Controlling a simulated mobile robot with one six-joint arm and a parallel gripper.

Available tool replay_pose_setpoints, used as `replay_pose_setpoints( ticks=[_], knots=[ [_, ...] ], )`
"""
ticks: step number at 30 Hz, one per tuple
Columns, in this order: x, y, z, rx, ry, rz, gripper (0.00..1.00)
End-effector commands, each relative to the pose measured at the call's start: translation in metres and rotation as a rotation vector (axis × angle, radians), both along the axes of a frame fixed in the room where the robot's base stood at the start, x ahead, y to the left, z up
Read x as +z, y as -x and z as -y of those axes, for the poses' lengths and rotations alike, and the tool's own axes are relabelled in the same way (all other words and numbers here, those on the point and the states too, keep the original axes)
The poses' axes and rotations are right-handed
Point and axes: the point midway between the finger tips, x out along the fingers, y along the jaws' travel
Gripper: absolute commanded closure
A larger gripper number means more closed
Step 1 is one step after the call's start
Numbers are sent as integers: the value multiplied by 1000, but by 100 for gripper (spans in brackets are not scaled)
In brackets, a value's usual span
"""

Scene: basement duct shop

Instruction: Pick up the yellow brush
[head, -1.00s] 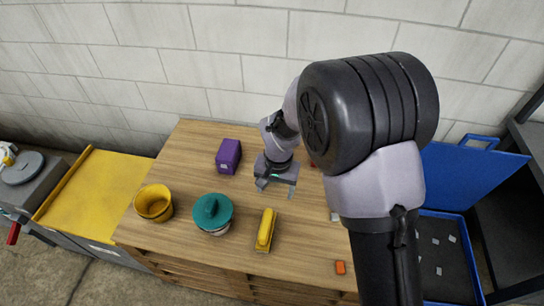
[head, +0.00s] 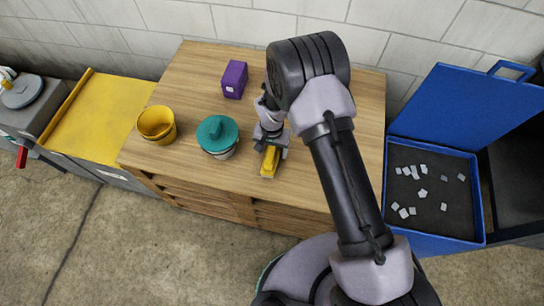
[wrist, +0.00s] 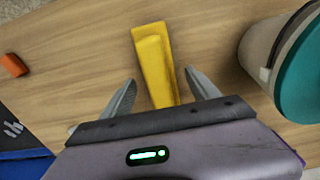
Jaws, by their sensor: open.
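The yellow brush (head: 270,163) lies on the wooden bench near its front edge, to the right of a teal-lidded pot. In the wrist view the brush (wrist: 153,62) lies lengthwise, its near end between the two fingers. My gripper (head: 270,147) is above the brush's far end in the head view, which it partly hides. In the wrist view my gripper (wrist: 160,92) is open, with one finger on each side of the brush and a gap on both sides. I cannot tell how high the fingertips are above the bench.
The teal-lidded pot (head: 217,135) stands close to my gripper's left, with a yellow pot (head: 157,123) farther left. A purple box (head: 234,80) stands behind. An orange block (wrist: 13,65) lies on the bench. An open blue case (head: 436,238) holding small pieces is at right.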

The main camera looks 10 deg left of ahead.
Motion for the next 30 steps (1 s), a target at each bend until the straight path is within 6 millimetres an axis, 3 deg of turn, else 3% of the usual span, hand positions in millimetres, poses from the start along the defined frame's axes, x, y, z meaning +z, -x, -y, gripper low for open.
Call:
replay_pose_setpoints(
  ticks=[2,8,18,26,30],
  knots=[
    [-15,0,0,-1,0,0,30],
    [-13,0,0,0,0,1,32],
    [-13,0,0,0,0,1,99],
    [-11,0,0,0,0,1,100],
    [0,0,0,0,0,1,100]
  ],
)
